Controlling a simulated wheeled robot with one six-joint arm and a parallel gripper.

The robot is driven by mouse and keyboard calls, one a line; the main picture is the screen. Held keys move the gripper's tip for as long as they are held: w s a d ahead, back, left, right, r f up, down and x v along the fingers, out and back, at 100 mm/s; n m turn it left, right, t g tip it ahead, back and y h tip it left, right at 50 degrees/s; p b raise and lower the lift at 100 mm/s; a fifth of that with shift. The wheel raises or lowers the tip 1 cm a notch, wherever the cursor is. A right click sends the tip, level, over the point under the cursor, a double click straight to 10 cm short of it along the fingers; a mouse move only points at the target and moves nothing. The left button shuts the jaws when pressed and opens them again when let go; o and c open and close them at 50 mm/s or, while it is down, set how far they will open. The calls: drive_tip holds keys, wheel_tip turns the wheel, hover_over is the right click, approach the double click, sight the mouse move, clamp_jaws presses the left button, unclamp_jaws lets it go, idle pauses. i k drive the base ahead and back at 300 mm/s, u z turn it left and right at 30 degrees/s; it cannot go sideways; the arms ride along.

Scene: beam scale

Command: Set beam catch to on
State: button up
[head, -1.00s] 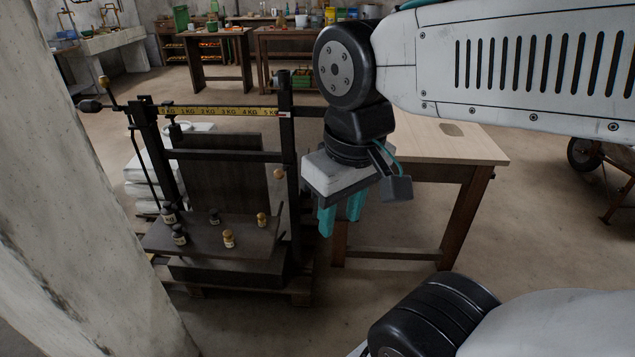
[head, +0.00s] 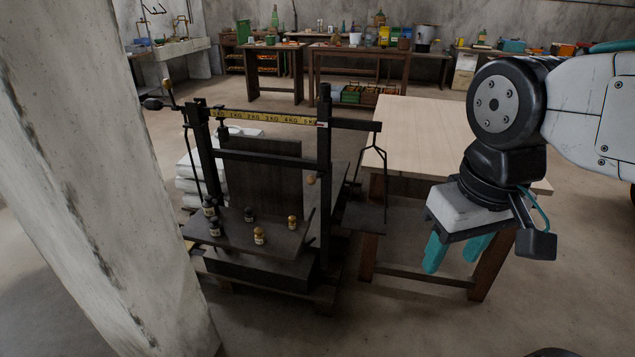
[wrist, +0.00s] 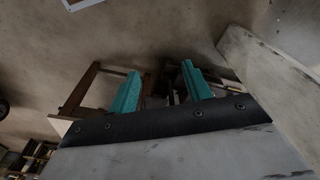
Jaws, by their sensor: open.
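The beam scale (head: 325,150) stands left of centre in the head view, with a dark frame and a yellow-marked beam (head: 265,117) across its top. A thin upright lever with a tan knob (head: 167,86) rises at the beam's left end. Another tan knob (head: 311,180) sits on the right post. I cannot tell which of these is the beam catch, or its setting. My gripper (head: 453,260) is open and empty, pointing down, to the right of the scale and apart from it. Its teal fingers (wrist: 160,88) show spread in the wrist view.
A concrete pillar (head: 85,190) stands close on the left, near the scale's left side. A wooden table (head: 425,130) is behind and right of the scale. Small weights (head: 259,236) stand on the scale's dark shelf. A hanging pan (head: 366,217) is at its right.

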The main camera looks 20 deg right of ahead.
sight(312, 180)
drive_tip(key=z, duration=0.7)
drive_tip(key=i, duration=0.65)
drive_tip(key=u, duration=0.9)
